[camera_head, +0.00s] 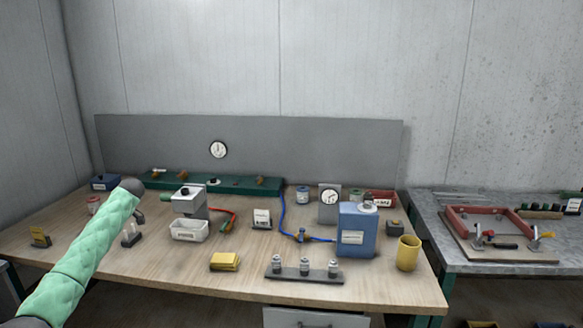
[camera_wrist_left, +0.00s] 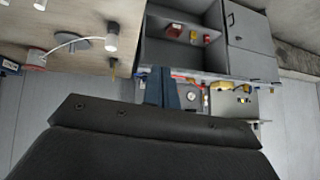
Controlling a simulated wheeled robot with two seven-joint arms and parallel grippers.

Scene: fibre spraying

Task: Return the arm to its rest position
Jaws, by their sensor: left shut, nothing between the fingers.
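My left arm (camera_head: 85,258) wears a light green quilted sleeve and reaches up from the lower left corner, in front of the wooden bench's left part. Its dark wrist end (camera_head: 130,187) shows near the bench's back left; I cannot clearly make out the fingers there. In the left wrist view my left gripper (camera_wrist_left: 163,88) shows as blue fingers close together beyond a wide black housing. It is shut and holds nothing. My right arm and gripper are not in view.
The wooden bench (camera_head: 140,275) carries a blue canister (camera_head: 357,231), a yellow cup (camera_head: 408,253), a white bin (camera_head: 189,231), a yellow block (camera_head: 225,261) and a rack of small bottles (camera_head: 304,272). A grey bench (camera_head: 480,268) with a red frame (camera_head: 490,212) stands right.

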